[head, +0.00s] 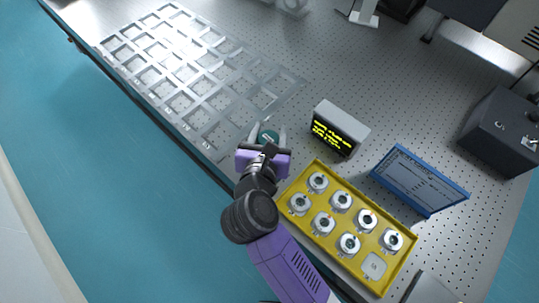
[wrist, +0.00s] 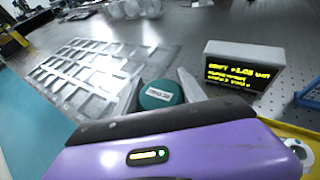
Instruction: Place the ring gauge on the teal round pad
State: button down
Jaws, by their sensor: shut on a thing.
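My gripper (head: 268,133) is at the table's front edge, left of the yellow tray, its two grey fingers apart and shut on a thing. A teal round face with a white label, which looks like the teal round pad (head: 268,136), shows between the fingers. It also shows in the wrist view (wrist: 160,94), close against the fingers (wrist: 160,85). The ring gauge is not clearly visible; the purple gripper body hides the lower part of the grip. I cannot tell whether the gauge touches the pad.
A display box (head: 340,128) with yellow text stands right of my gripper. A blue-framed panel (head: 419,181) is farther right. A grey grid rack (head: 240,85) lies behind left.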

notch_tip(320, 180, down, 13)
jog(key=shift+r+b, duration=0.1)
jog(key=shift+b, duration=0.35)
jog(key=c, duration=0.7)
grip_release()
